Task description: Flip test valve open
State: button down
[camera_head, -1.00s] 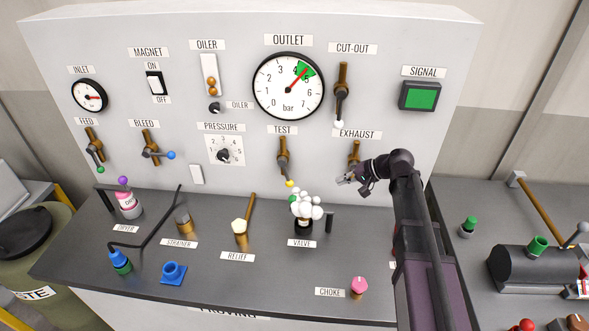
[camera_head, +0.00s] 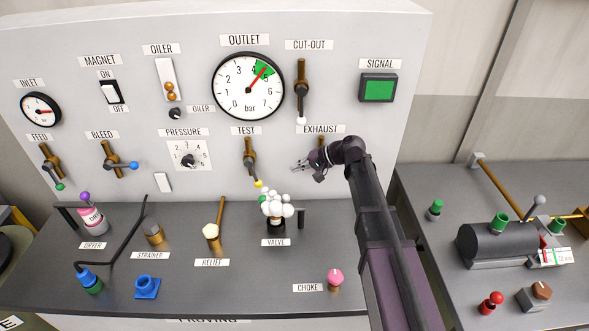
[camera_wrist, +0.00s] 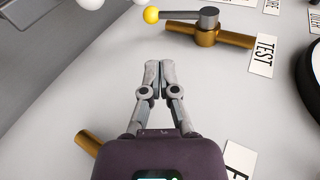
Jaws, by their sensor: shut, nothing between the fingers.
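The test valve is a brass pipe piece (camera_head: 250,160) under the TEST label on the panel, with a grey lever ending in a yellow ball (camera_head: 258,184). The lever points down, roughly along the pipe. In the wrist view the brass body (camera_wrist: 210,38), grey lever (camera_wrist: 190,15) and yellow ball (camera_wrist: 151,15) show at the top. My gripper (camera_head: 298,167) is right of the test valve, in front of the panel by the exhaust valve. In the wrist view my gripper's fingertips (camera_wrist: 160,66) are together and empty, apart from the lever.
The exhaust valve (camera_head: 321,142) is partly hidden behind my arm. A cluster of white balls (camera_head: 275,207) stands on the bench below the test valve. The cut-out valve (camera_head: 301,80) is above right. The outlet gauge (camera_head: 248,87) needle is in the green band.

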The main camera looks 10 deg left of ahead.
aim_at(257, 179)
jog(key=shift+a+r+b+x, duration=0.15)
jog(key=shift+b+x, duration=0.65)
jog(key=shift+x, duration=1.2)
jog(key=shift+r+b+x, duration=0.15)
jog(key=shift+b+x, duration=0.65)
jog(key=shift+x, duration=1.25)
jog(key=shift+a+r+b+x, duration=0.15)
jog(key=shift+b+x, duration=0.65)
jog(key=shift+x, duration=1.2)
jog(key=shift+f, duration=0.1)
jog(key=shift+s+a+f+b, duration=0.1)
jog(key=shift+a+f+b, duration=0.35)
jog(key=shift+b, duration=0.05)
jog(key=shift+a, duration=0.25)
jog(key=shift+d+r, duration=0.1)
jog(key=shift+d, duration=0.05)
